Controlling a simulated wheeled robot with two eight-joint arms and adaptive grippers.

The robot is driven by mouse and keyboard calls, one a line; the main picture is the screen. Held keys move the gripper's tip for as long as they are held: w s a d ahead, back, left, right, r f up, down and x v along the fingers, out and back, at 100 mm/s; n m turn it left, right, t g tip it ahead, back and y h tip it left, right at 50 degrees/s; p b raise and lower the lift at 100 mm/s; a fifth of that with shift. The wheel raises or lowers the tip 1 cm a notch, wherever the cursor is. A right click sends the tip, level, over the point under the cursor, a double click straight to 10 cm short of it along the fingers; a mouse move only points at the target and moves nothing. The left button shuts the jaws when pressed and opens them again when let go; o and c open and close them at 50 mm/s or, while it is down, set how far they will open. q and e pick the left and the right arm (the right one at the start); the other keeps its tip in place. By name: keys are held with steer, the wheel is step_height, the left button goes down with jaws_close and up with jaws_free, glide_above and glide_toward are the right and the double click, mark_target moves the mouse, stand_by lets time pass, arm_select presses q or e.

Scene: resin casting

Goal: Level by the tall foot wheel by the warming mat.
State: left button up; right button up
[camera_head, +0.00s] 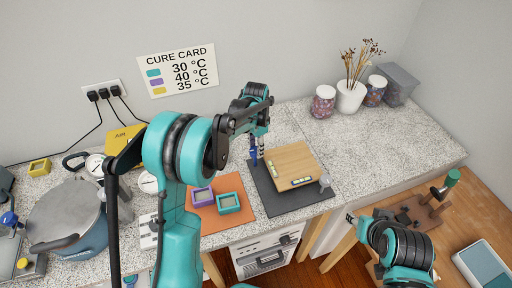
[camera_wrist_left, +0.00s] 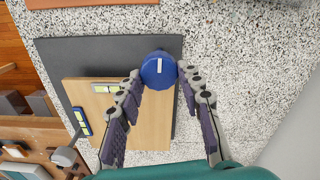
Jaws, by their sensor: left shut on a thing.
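A wooden board (camera_head: 290,162) lies on a dark mat (camera_head: 268,200), with a small level (camera_head: 301,182) near its front edge; a blue-framed level (camera_wrist_left: 82,121) also shows in the wrist view. The blue wheel (camera_wrist_left: 158,70) with a white mark is at a board corner. My left gripper (camera_head: 257,156) is shut on this blue wheel, its fingers on either side. A grey knob (camera_head: 325,181) is at the front right corner. The orange mat (camera_head: 222,222), apparently the warming mat, is left of the dark mat. My right gripper (camera_head: 351,217) is small and its jaws are unclear.
Purple (camera_head: 203,196) and teal (camera_head: 229,203) moulds sit on the orange mat. A pressure pot (camera_head: 68,215) stands at the left. Cups, a vase (camera_head: 349,98) and a grey box (camera_head: 398,84) stand at the back right. The speckled counter right of the board is clear.

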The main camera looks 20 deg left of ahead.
arm_select(q)
steer(key=o, duration=1.2)
steer(key=shift+c, duration=0.2)
step_height(320, 180, up, 12)
steer(key=s+r+n+t+b, duration=0.2)
steer(key=s+n+t+b, duration=0.15)
steer(key=s, duration=0.95)
steer(key=s+f+n+t+b, duration=0.1)
steer(key=s+f+n+t, duration=0.2)
steer(key=s+f+n, duration=0.2)
steer(key=s+f, duration=0.3)
steer(key=s, duration=0.4)
steer(key=shift+s+a+t+b, duration=0.2)
steer(key=shift+t+b, duration=0.15)
